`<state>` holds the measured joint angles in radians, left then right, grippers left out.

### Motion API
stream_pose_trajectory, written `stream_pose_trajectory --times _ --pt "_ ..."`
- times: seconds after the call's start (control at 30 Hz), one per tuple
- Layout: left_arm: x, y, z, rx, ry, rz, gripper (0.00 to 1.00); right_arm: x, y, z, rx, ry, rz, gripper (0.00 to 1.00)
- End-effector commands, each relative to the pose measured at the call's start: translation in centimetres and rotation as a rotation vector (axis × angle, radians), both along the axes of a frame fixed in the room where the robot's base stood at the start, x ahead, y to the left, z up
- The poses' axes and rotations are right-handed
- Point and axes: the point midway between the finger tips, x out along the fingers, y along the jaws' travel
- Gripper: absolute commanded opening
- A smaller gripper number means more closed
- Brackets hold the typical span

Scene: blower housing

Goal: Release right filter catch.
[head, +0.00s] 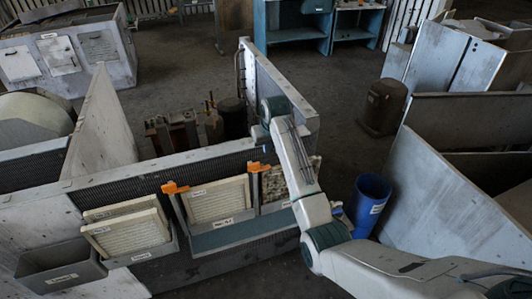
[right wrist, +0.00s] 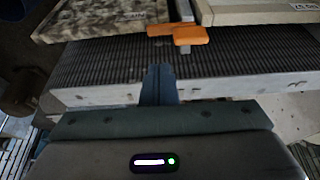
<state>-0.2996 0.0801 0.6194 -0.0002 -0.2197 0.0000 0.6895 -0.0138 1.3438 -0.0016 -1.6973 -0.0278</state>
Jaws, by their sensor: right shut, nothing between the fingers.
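The right filter catch (head: 258,167) is an orange lever at the top edge between the clean filter (head: 218,200) and the brown, dirty filter (head: 276,182). My right gripper (right wrist: 158,68) is shut and empty, over the dark ribbed grille. Contact with the catch cannot be told. In the head view my right arm hides much of the dirty filter. The left orange catch (head: 175,188) is at the clean filter's left. My left gripper is not in view.
Framed filters (head: 128,230) rest in a holder at left, beside a grey bin (head: 60,272). A blue bin (head: 369,202) stands on the floor right of the housing. A tall panel (head: 280,80) rises behind the right side. Open floor lies beyond.

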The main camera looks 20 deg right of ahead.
Motion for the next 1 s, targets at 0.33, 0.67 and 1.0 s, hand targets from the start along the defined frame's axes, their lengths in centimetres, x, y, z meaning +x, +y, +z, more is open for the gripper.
stream_pose_trajectory --times 0.33,0.67,1.0 --pt "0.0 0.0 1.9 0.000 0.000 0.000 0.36 1.9 0.1 -5.6 0.000 0.004 0.000 0.00" --pt "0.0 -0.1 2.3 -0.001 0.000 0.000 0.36 2.9 0.1 -8.5 0.000 0.000 0.000 0.00" --pt "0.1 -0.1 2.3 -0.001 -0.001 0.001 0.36 3.0 0.1 -8.6 0.000 -0.001 0.000 0.00"
